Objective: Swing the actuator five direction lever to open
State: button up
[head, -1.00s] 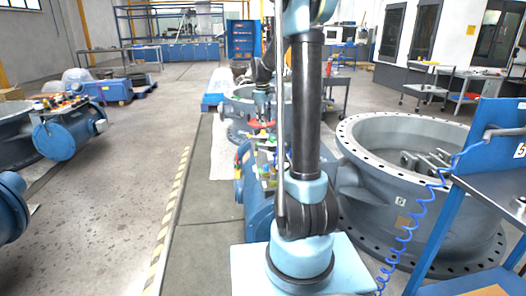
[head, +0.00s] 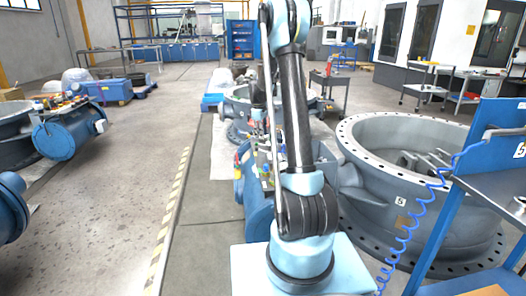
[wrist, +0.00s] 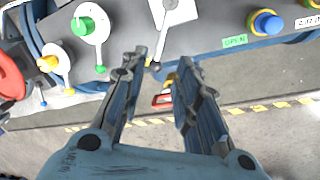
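In the wrist view, a grey control panel (wrist: 210,25) runs across the top. A pale grey lever (wrist: 172,10) hangs from it, with a small black ball (wrist: 155,66) below it, close to my fingertips. I cannot tell for certain that this is the direction lever. A green OPEN label (wrist: 235,41) is to its right. My gripper (wrist: 158,68) is open, its two fingers apart on either side of the ball; contact cannot be told. In the head view, the blue actuator (head: 258,210) stands beside the grey valve body tagged 5 (head: 400,201); my arm partly hides it.
In the wrist view, a green knob (wrist: 83,26), a yellow knob (wrist: 50,62) and a red wheel (wrist: 8,75) are to the left, a blue button (wrist: 266,22) to the right. In the head view, a blue cart (head: 490,170) is at right; the left aisle floor (head: 130,190) is clear.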

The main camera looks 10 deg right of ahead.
jog(key=f, duration=0.3)
jog(key=w+f, duration=0.1)
jog(key=f, duration=0.3)
jog(key=d+f, duration=0.1)
jog(key=f, duration=0.2)
jog(key=shift+w+f, duration=0.25)
jog(key=shift+w, duration=0.1)
